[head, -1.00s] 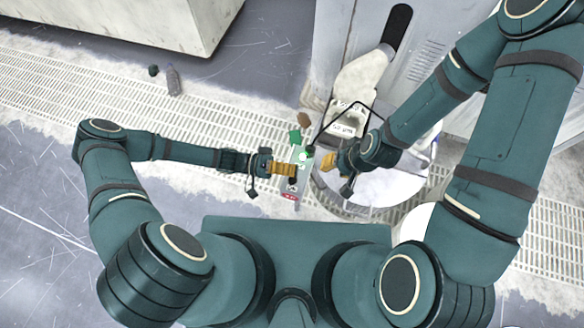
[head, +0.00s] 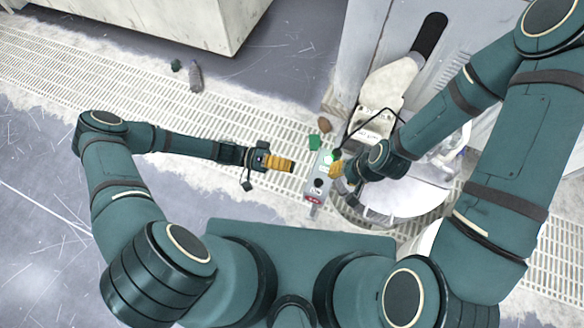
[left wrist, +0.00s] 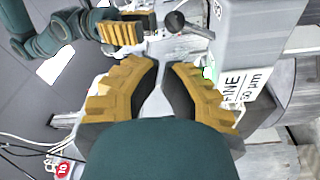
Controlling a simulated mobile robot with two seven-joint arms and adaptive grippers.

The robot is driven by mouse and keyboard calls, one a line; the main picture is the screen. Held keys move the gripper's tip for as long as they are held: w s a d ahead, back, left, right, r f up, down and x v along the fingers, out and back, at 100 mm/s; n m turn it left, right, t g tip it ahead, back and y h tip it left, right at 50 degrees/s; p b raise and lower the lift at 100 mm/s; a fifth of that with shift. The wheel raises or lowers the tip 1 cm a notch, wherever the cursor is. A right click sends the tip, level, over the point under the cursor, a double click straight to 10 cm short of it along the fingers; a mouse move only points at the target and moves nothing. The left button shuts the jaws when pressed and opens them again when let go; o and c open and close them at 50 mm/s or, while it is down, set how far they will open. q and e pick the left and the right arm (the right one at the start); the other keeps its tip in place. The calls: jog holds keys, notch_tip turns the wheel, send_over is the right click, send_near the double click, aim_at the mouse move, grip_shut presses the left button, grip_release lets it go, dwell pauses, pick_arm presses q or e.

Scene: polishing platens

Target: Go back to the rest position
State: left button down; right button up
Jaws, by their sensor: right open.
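My left gripper (head: 280,163) reaches in from the left with yellow ribbed fingers. In the head view it is left of a narrow grey panel (head: 312,198) with a dark knob and a red mark, and clear of it. In the left wrist view its fingers (left wrist: 160,70) lean towards each other with a narrow gap and nothing seen between them. Whether they count as open is unclear. My right gripper (head: 336,169) is open beside the panel's right side, partly hidden by its own wrist. It also shows in the left wrist view (left wrist: 121,32).
A round grey platen (head: 405,195) lies under my right forearm, below a grey machine with a black handle (head: 429,35). A green block (head: 314,141) and a brown lump (head: 325,124) lie near the panel. A bottle (head: 196,78) stands on the grating. Floor at left is clear.

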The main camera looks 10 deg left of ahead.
pick_arm(q)
jog(key=shift+w+a, duration=0.15)
jog(key=shift+a, duration=0.35)
jog(key=s+f+n+g+y, duration=0.1)
jog(key=s+f+n+y, duration=0.15)
jog(key=s+y, duration=0.55)
jog(key=w+a+r+n+t+y, duration=0.4)
jog(key=w+r+t+y, duration=0.1)
jog(key=r+y, duration=0.1)
jog(key=shift+a+r+n+y, duration=0.15)
jog(key=shift+r+n+y, duration=0.15)
jog(key=shift+n, duration=0.05)
